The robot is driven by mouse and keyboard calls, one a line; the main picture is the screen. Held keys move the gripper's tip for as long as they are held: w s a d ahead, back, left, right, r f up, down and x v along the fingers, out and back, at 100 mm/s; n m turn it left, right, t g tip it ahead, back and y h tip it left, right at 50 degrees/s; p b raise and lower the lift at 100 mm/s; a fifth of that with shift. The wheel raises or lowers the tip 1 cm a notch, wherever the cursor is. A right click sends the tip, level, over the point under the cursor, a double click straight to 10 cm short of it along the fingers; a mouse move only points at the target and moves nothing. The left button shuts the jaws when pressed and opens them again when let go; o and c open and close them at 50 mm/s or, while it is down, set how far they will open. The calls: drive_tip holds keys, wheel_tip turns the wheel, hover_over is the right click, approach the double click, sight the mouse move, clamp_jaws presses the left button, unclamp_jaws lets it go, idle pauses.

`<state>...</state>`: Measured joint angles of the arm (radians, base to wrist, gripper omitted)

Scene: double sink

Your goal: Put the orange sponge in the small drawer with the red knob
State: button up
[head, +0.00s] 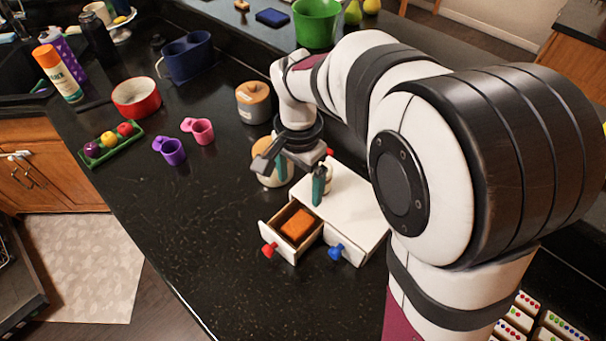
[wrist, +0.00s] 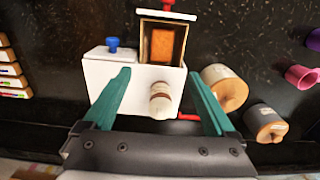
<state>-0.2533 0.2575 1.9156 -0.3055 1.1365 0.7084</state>
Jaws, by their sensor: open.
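The orange sponge (head: 297,226) lies inside the pulled-out small drawer (head: 272,234) with the red knob (head: 268,250). The wrist view also shows the sponge (wrist: 162,45) in that drawer (wrist: 184,38). The drawer sits in a small white cabinet (head: 345,205). The neighbouring drawer with the blue knob (head: 335,252) looks shut. My gripper (head: 298,182) is open and empty above the cabinet top. Its teal fingers (wrist: 165,95) are spread wide in the wrist view, apart from the sponge.
A small round beige and brown item (wrist: 160,102) stands on the cabinet. Lidded jars (head: 253,103) stand behind it. A pink cup (head: 203,131), a purple cup (head: 173,151) and a red bowl (head: 136,97) are at the left. The counter (head: 200,220) left of the drawers is clear.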

drive_tip(key=s+d+r+n+y, duration=0.1)
drive_tip(key=s+d, duration=0.1)
drive_tip(key=s, duration=0.8)
drive_tip(key=s+d+r+n, duration=0.2)
drive_tip(key=s+d, duration=0.1)
drive_tip(key=s, duration=0.8)
drive_tip(key=shift+s+d+r+y, duration=0.2)
drive_tip(key=shift+d+r+y, duration=0.05)
drive_tip(key=shift+y, duration=0.15)
